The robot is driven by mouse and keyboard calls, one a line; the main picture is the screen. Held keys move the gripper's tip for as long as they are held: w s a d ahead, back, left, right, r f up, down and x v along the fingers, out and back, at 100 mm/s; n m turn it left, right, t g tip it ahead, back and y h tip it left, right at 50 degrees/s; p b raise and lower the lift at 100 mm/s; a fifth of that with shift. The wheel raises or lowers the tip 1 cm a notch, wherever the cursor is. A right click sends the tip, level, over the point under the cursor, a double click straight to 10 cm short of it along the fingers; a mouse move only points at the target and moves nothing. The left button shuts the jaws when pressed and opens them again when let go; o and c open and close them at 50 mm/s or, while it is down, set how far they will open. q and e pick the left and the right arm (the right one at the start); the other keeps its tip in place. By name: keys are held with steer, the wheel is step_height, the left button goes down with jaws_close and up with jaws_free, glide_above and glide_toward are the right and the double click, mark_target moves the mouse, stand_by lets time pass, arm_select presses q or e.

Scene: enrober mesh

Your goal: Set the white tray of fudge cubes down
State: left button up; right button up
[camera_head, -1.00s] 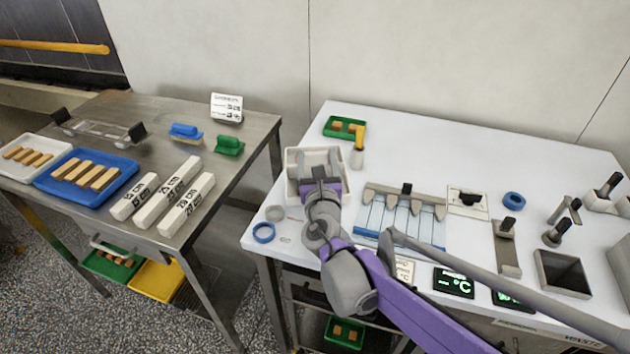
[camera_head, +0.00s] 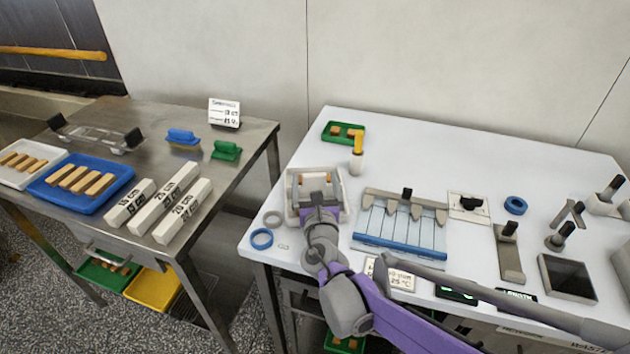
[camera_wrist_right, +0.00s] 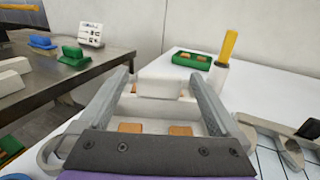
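The white tray (camera_head: 291,207) is at the left end of the white table, under my right gripper (camera_head: 320,183). In the right wrist view the tray (camera_wrist_right: 237,128) shows brown fudge cubes (camera_wrist_right: 180,130), partly hidden by the gripper. The two fingers of the right gripper (camera_wrist_right: 163,78) stand on either side of a raised white block (camera_wrist_right: 165,84) on the tray and seem to press on it. The tray looks level, at or very close to the tabletop; I cannot tell if it touches. My left gripper is not in view.
On the white table (camera_head: 480,150), a green tray (camera_head: 330,138) and a yellow-handled tool (camera_head: 357,150) stand behind the white tray. A blue ring (camera_head: 262,238) lies in front-left, and a blue-edged slotted frame (camera_head: 400,243) lies to the right. A steel table (camera_head: 240,150) stands left across a gap.

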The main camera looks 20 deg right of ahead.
steer(key=shift+r, duration=0.15)
steer(key=shift+s+r, duration=0.1)
steer(key=shift+s, duration=0.1)
steer(key=p+v, duration=0.1)
steer(key=v, duration=1)
steer(key=shift+s, duration=0.3)
